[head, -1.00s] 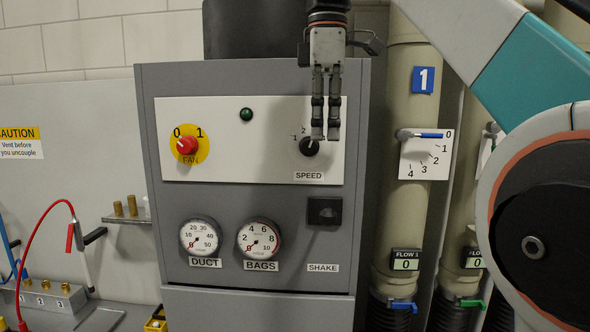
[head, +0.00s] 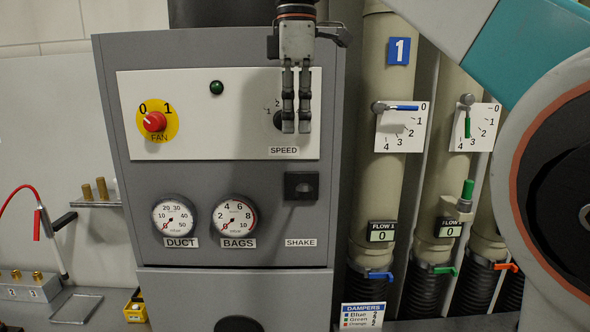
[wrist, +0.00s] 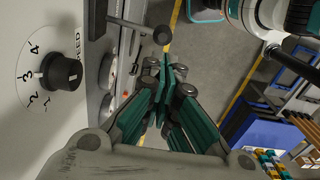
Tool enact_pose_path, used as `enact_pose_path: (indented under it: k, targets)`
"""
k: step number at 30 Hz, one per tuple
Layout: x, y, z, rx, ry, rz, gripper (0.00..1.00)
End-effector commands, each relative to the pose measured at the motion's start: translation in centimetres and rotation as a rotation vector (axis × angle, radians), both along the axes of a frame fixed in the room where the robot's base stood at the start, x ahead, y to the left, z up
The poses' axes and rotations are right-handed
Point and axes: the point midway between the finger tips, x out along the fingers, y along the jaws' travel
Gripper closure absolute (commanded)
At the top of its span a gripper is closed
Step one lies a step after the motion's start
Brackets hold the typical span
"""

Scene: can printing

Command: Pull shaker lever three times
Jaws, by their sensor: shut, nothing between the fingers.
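The shaker lever's black housing (head: 301,186) sits on the grey cabinet above the SHAKE label (head: 301,242). In the wrist view a dark rod with a round knob (wrist: 160,33) sticks out from the panel; it looks like this lever. My gripper (head: 296,131) points down in front of the SPEED dial, above the housing, with its fingers together and empty. In the wrist view its fingers (wrist: 163,66) are also together, and the knob is apart from them, towards the top of the picture.
The SPEED dial (wrist: 62,72) is close beside my gripper. The red FAN switch (head: 154,121) and two gauges, DUCT (head: 174,216) and BAGS (head: 234,216), are to the left. Duct pipes (head: 379,175) with coloured damper handles stand to the right. Open floor (wrist: 215,60) shows in the wrist view.

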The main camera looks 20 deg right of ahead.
Motion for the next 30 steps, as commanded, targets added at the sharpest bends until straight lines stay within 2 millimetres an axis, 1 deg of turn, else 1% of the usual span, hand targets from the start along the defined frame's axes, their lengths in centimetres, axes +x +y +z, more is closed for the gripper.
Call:
enact_pose_path:
  k: [1, 9, 15, 21, 30]
  targets:
    - [0.0, 0.0, -0.9, 0.0, 0.0, 0.0, 1.0]
    - [-0.1, 0.0, -5.4, 0.0, 0.0, 0.0, 1.0]
    - [-0.2, 0.0, -7.9, 0.0, 0.0, 0.0, 1.0]
    - [-0.2, 0.0, -9.1, 0.0, 0.0, 0.0, 1.0]
    - [-0.3, 0.0, -9.2, 0.0, 0.0, 0.0, 1.0]
